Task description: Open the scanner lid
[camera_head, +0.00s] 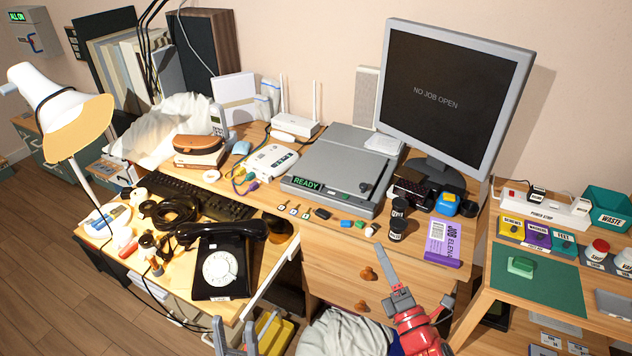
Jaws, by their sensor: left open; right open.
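The grey flat scanner (310,187) sits on the wooden desk in front of the monitor, with a lit green READY display on its front edge. Its lid (338,160) looks shut and lies flat. Small items sit on or against its back right corner. My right gripper (413,275), on a red wrist, is open and empty in front of the desk's drawers, below and right of the scanner. My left gripper (234,324) is open at the bottom edge, below the black phone, and only its fingers show. Neither gripper touches the scanner.
A monitor (445,95) stands behind right of the scanner. A black dial phone (220,268), keyboard (190,195) and lamp (60,100) fill the left.

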